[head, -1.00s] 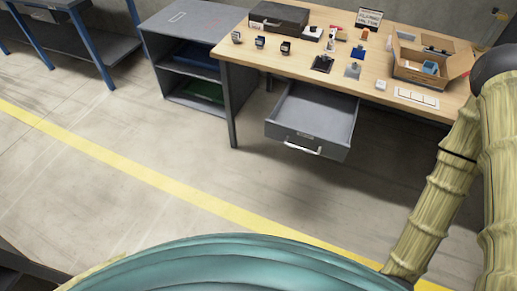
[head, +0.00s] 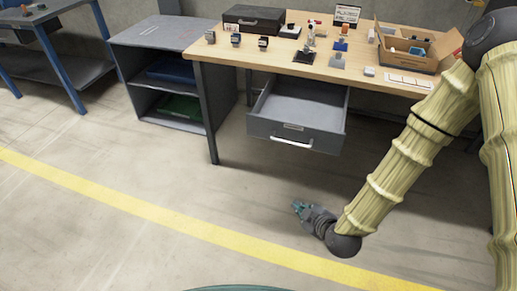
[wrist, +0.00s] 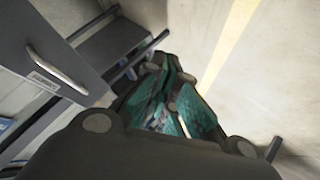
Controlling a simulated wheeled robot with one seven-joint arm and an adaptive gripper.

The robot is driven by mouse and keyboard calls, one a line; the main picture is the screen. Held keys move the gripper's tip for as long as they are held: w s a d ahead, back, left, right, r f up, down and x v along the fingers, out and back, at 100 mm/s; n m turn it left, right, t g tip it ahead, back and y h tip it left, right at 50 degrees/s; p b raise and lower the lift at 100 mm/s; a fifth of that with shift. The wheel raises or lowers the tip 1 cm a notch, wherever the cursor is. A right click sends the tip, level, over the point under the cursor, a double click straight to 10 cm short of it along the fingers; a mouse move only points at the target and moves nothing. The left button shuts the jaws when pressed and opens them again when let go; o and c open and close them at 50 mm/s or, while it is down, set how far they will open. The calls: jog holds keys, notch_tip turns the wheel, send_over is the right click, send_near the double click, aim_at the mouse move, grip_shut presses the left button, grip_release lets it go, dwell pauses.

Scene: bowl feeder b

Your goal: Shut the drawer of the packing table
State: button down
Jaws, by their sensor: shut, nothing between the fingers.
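The packing table (head: 222,58) has a wooden top, and its grey drawer (head: 292,137) hangs open below the front edge. The drawer has a silver bar handle (head: 290,142) and looks empty inside. In the wrist view the drawer front (wrist: 45,45) and its handle (wrist: 57,70) fill the upper left. My gripper (head: 297,206) is in front of the drawer and apart from it, appearing lower in the head view. Its teal fingers are shut and empty; they also show in the wrist view (wrist: 175,104).
A grey shelf unit (head: 170,32) with blue and green bins stands left of the table. A cardboard box (head: 420,62), a dark case (head: 265,19) and several small items are on the tabletop. The floor before the drawer is clear, crossed by a yellow line (head: 175,219).

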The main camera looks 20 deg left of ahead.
jog(key=w+a+r+n+t+y+b, duration=0.2)
jog(key=w+a+r+n+y+b, duration=0.1)
jog(key=w+a+r+n+b, duration=0.25)
jog(key=w+a+r+n+t+y+b, duration=0.3)
jog(key=a+n+b, duration=0.2)
jog(key=a+b, duration=0.25)
send_near(252, 127)
jog(key=s+a, duration=0.1)
jog(key=a, duration=0.2)
jog(key=shift+w+r+b, duration=0.2)
jog(key=shift+w+b, duration=0.4)
jog(key=shift+w, duration=1.55)
